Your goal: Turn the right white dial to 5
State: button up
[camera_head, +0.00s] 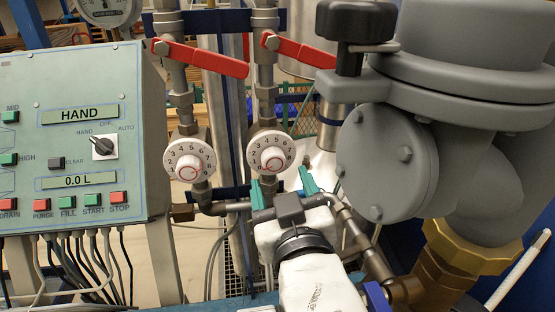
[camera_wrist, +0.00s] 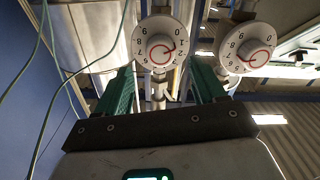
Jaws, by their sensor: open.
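The right white dial (camera_head: 271,152) is round with black numerals and a red ring mark at its centre, on a pipe under the right red lever. Its set value is too small to read surely. My gripper (camera_head: 279,177) is open and empty just below it, teal fingers apart. In the wrist view the numerals look upside down; the right dial (camera_wrist: 160,42) shows above the gap between my fingers (camera_wrist: 163,75), and I see no contact. The left white dial (camera_head: 190,160) is a similar dial on the neighbouring pipe; in the wrist view it (camera_wrist: 246,46) shows on the right.
A control panel (camera_head: 80,140) with buttons and a rotary switch stands at the left. Red levers (camera_head: 205,59) sit above the dials. A large grey meter housing (camera_head: 390,165) stands close to the right of my gripper. Pipes run below and behind the dials.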

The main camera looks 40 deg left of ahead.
aim_at(275, 164)
jog(key=p+x, duration=0.1)
jog(key=x, duration=0.4)
jog(key=shift+w+a, duration=0.2)
jog(key=shift+a, duration=0.1)
jog(key=c, duration=1.1)
